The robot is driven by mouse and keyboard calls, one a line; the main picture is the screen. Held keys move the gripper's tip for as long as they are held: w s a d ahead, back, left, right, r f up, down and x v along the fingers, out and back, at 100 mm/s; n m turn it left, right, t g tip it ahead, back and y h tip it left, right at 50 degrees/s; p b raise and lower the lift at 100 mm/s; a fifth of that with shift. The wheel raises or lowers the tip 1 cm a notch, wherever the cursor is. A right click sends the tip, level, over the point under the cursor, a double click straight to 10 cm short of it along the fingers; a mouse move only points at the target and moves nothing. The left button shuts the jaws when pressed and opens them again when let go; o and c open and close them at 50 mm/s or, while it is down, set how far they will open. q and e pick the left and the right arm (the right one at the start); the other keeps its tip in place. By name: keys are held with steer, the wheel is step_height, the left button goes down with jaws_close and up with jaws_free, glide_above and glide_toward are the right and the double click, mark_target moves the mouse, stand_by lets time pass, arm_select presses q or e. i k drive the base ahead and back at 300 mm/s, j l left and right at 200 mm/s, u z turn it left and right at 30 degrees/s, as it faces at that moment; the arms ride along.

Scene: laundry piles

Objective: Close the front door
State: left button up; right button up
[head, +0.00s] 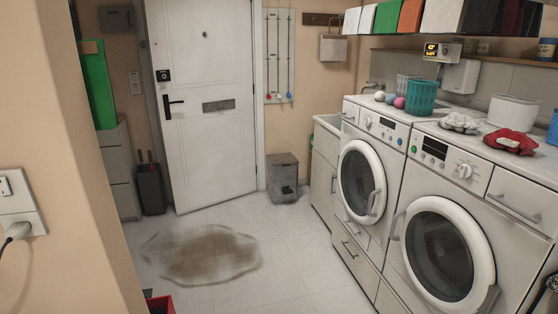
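The white front door (207,137) stands at the back of the room. It looks ajar: its left edge swings out into the room, and a dark strip shows between that edge and the frame on the left. Its right side meets the frame. A black lever handle (173,104) is near its left edge, with a black lock (163,76) above it. A grey mail slot (218,106) is at mid-height. Neither of my grippers shows in the head view.
Washers (440,262) line the right side. A wall corner (75,150) juts in at left.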

mark_target(210, 156)
steer(key=i+u, duration=0.1)
steer(key=i, duration=0.4)
steer(key=i+l+u, duration=0.1)
steer(key=i, duration=0.4)
steer(key=i+l+u, duration=0.1)
steer(key=i, duration=0.4)
steer(key=i+l+u, duration=0.1)
steer(key=i, duration=0.4)
steer(key=i+l+u, duration=0.1)
steer(key=i+l, duration=0.2)
steer(key=i, duration=0.15)
steer(key=i+u, duration=0.15)
steer(key=i, duration=0.4)
steer(key=i+u, duration=0.2)
steer(key=i, duration=0.4)
steer(key=i+u, duration=0.15)
steer(key=i, duration=0.4)
steer(key=i+l+u, duration=0.2)
steer(key=i, duration=0.35)
steer(key=i+j+u, duration=0.15)
steer(key=i, duration=0.2)
steer(key=i+j+u, duration=0.3)
steer(key=i, duration=0.45)
